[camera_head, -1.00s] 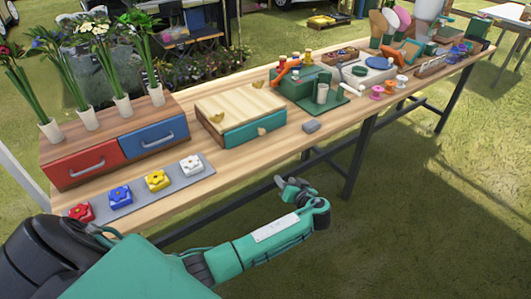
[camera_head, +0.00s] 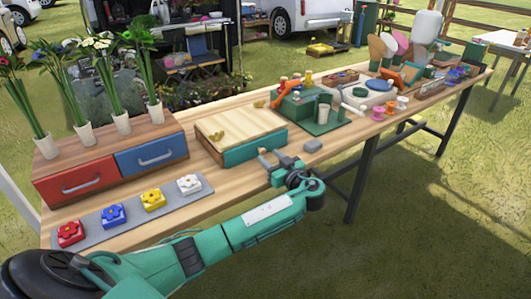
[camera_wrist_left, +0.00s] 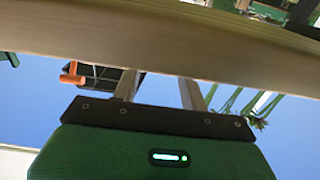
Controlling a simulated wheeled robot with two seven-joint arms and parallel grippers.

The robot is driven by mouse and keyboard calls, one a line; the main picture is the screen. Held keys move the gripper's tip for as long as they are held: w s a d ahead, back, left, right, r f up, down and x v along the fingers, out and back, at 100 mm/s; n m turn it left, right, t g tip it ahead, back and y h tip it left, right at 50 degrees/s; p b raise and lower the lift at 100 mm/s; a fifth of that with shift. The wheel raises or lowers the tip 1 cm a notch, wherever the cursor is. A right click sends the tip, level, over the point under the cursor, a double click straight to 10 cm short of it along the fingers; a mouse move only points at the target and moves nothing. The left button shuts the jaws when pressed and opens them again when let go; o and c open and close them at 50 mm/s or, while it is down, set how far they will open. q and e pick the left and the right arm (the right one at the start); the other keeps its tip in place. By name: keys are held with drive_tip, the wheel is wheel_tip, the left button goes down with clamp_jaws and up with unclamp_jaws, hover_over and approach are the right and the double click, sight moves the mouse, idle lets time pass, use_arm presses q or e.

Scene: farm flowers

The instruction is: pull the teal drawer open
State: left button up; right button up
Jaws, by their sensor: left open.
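The teal drawer (camera_head: 240,152) is the front of a low box with a light wooden top (camera_head: 238,120), in the middle of the table. It looks closed. My left gripper (camera_head: 273,157) is at the table's front edge, close to the right end of the drawer front. Its two fingers are apart and hold nothing. I cannot tell whether they touch the drawer. The drawer's pull is hidden behind the gripper. In the left wrist view the fingers (camera_wrist_left: 160,88) stand apart below a wooden edge (camera_wrist_left: 150,45); the drawer cannot be made out there.
A red drawer (camera_head: 75,184) and a blue drawer (camera_head: 152,156) are in a cabinet on the left, under flowers in white vases. A grey strip (camera_head: 85,232) with coloured flower blocks lies in front. A grey block (camera_head: 313,145) lies right of the gripper.

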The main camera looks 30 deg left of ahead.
sight(264, 152)
use_arm(q)
drive_tip(key=shift+x, duration=1.7)
clamp_jaws()
